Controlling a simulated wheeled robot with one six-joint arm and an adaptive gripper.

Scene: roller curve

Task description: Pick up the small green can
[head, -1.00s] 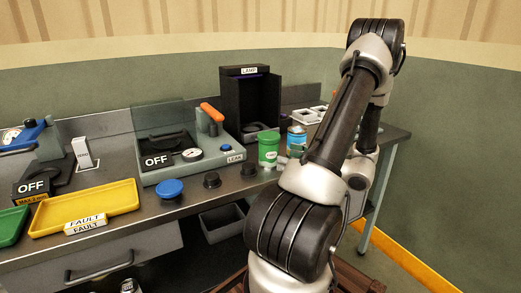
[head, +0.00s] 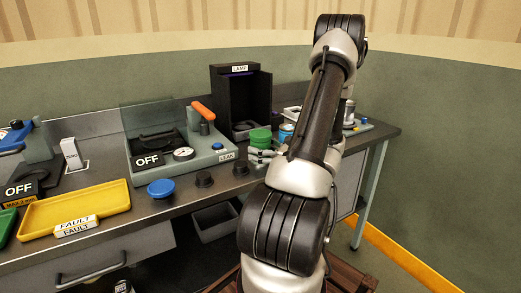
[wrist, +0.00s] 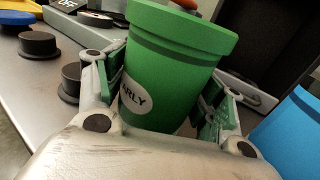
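The small green can (wrist: 170,75) stands large in the wrist view, with a wide rim and a white label that partly reads "ARLY". My gripper (wrist: 163,98) is around it, with one finger at its left side and one at its right. Both fingers are very close to the can's sides; whether they press on it is not clear. In the head view the can (head: 260,137) is at the back of the bench in front of the black lamp box, its lower part hidden by my gripper (head: 265,155). I cannot tell whether it is lifted.
A blue can (head: 287,131) stands close on the right, and also shows in the wrist view (wrist: 293,135). The lamp box (head: 240,95) is behind. Black knobs (head: 204,180) and a blue button (head: 161,188) are to the left. A grey leak tester (head: 205,155) stands left of the lamp box.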

